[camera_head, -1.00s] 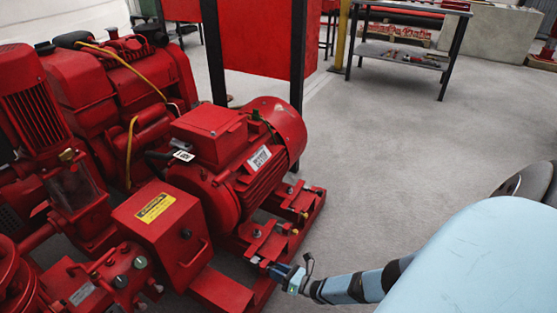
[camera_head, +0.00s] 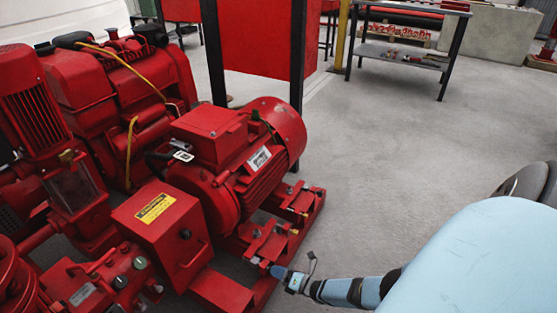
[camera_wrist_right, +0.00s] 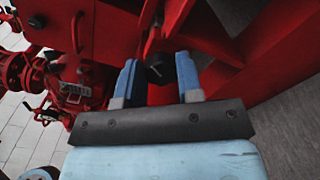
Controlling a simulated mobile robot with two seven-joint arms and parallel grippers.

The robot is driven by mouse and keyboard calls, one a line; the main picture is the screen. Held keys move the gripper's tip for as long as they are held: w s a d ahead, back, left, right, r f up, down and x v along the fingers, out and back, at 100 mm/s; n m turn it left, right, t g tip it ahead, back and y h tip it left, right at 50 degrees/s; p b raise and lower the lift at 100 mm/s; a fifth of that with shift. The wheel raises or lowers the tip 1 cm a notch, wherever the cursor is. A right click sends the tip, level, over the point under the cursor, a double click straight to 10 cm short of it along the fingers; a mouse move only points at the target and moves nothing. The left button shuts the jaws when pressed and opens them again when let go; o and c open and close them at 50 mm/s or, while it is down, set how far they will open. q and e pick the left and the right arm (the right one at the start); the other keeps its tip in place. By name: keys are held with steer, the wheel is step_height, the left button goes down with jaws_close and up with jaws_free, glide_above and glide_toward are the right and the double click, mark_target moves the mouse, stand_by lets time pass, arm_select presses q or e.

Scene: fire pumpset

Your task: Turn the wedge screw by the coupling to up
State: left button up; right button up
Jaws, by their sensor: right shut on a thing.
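My right gripper (camera_head: 276,270) reaches in from the lower right to the front rail of the red pump base, beside the motor feet. In the wrist view my right gripper (camera_wrist_right: 157,70) has its two blue fingers on either side of a small dark screw (camera_wrist_right: 157,74), and it is shut on it. This is the wedge screw. The fingers and the rail largely hide the screw in the head view, and its turned position cannot be read. The red coupling cover (camera_head: 165,235) with a yellow label stands just left of it. My left gripper is not in view.
The red motor (camera_head: 245,160) sits just behind the gripper on the base rails (camera_head: 290,225). A grey-topped workbench (camera_head: 410,50) stands at the back. The grey floor right of the pumpset is clear.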

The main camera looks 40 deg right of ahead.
steer(key=shift+s+a+f+m, duration=0.1)
steer(key=shift+f+m, duration=0.05)
steer(key=shift+m, duration=4.4)
steer(key=shift+s+a+f+m, duration=0.1)
steer(key=shift+a+f+m, duration=0.05)
steer(key=shift+m, duration=4.45)
steer(key=shift+a+f+m, duration=0.1)
steer(key=shift+f+m, duration=0.05)
steer(key=shift+m, duration=4.4)
steer(key=o, duration=0.9)
